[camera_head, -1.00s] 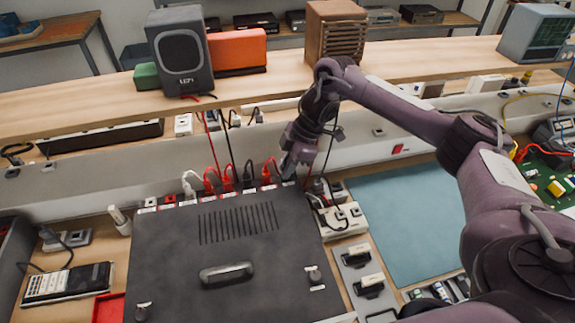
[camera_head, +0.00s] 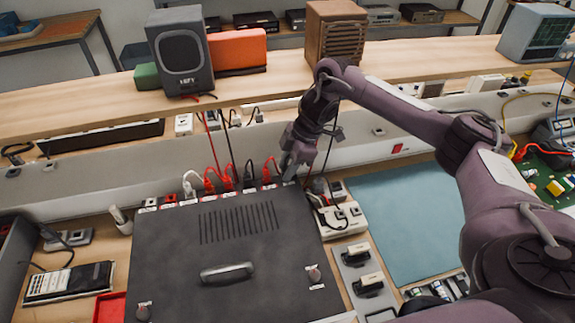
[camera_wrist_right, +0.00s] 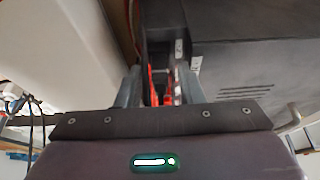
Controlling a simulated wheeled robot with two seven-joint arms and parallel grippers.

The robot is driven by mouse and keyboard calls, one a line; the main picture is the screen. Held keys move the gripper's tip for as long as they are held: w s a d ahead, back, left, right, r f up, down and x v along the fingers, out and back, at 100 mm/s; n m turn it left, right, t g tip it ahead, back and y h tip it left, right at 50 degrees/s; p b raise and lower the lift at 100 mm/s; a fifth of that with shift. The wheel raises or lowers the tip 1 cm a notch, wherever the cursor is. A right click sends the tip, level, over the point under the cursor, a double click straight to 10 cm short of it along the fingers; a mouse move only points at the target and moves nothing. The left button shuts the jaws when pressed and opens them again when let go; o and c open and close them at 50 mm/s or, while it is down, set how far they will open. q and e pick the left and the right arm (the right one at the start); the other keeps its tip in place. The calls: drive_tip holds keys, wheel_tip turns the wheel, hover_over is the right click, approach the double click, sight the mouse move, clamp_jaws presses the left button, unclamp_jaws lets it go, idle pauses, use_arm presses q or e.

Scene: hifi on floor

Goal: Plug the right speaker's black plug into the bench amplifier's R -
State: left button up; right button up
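The dark grey bench amplifier (camera_head: 175,250) lies at bottom centre, with a row of sockets and labels along its rear edge. White, red and black plugs stand in that row; one black plug (camera_head: 248,174) is left of a red plug (camera_head: 268,171). My right gripper (camera_head: 289,173) is at the right end of the row, at the amplifier's rear corner. In the right wrist view its fingers (camera_wrist_right: 160,85) are apart, with red and dark shapes between or beyond them. I cannot make out a black plug between the fingers. My left gripper is not in view.
The grey speaker (camera_head: 183,60), an orange box (camera_head: 238,50) and a brown slatted box (camera_head: 335,35) stand on the shelf. A white power strip (camera_head: 343,221) with black cords lies right of the amplifier. A teal mat (camera_head: 410,225) is clear. A red tray (camera_head: 109,308) is at lower left.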

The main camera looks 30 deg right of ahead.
drive_tip(key=shift+o, duration=0.3)
drive_tip(key=shift+d+r, duration=0.1)
drive_tip(key=shift+r, duration=0.15)
drive_tip(key=w+a+p+v, duration=0.1)
drive_tip(key=p+v, duration=0.5)
drive_tip(key=v, duration=0.6)
drive_tip(key=shift+s+a+r+p, duration=0.3)
drive_tip(key=shift+r+p, duration=0.05)
drive_tip(key=shift+p, duration=0.05)
idle(0.4)
